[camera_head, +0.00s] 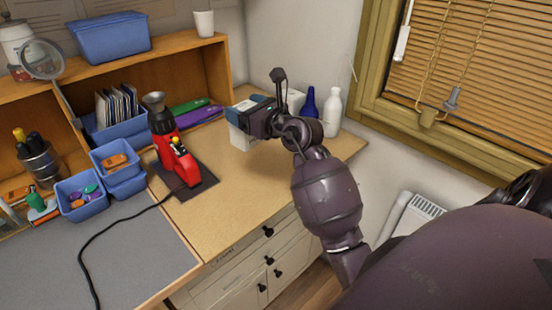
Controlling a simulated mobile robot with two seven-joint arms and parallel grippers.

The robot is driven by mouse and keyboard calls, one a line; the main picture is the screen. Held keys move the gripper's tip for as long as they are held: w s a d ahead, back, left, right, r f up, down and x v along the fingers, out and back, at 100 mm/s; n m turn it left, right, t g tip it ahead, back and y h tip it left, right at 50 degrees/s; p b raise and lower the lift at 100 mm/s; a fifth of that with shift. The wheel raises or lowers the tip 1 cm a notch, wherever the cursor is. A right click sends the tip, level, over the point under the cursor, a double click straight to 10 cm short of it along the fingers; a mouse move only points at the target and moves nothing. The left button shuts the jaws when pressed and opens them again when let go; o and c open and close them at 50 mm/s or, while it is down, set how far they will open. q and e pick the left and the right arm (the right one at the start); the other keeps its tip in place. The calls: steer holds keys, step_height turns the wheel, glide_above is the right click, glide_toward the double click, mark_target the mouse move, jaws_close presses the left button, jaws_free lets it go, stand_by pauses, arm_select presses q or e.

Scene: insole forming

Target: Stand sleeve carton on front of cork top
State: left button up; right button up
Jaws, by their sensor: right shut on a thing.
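The cork top (235,195) is the tan surface right of the grey mat. My right gripper (250,120) reaches over its back part and is shut on a pale box, which I take to be the sleeve carton (240,138). The carton looks upright; the gripper hides much of it. I cannot tell whether its base touches the cork top. My left gripper is not in view.
A red heat tool (170,148) stands on a dark pad left of the carton. A blue bottle (309,104) and a white bottle (333,112) stand behind my right arm. Blue bins (82,193) are at left. The cork top's front is clear.

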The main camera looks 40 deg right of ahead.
steer(key=w+d+r+m+h, duration=0.1)
steer(key=w+d+r+h, duration=0.1)
steer(key=d+r, duration=0.15)
arm_select(q)
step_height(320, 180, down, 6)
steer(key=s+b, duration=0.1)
steer(key=b, duration=0.3)
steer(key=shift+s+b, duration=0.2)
steer(key=shift+b, duration=0.1)
arm_select(e)
steer(key=f, duration=1.3)
steer(key=d+f, duration=0.1)
steer(key=f, duration=0.6)
steer(key=shift+w+d+f, duration=0.1)
steer(key=shift+f, duration=0.2)
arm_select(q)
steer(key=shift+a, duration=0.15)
arm_select(e)
steer(key=shift+f, duration=0.1)
steer(key=o, duration=0.5)
steer(key=shift+f, duration=0.1)
steer(key=o, duration=0.5)
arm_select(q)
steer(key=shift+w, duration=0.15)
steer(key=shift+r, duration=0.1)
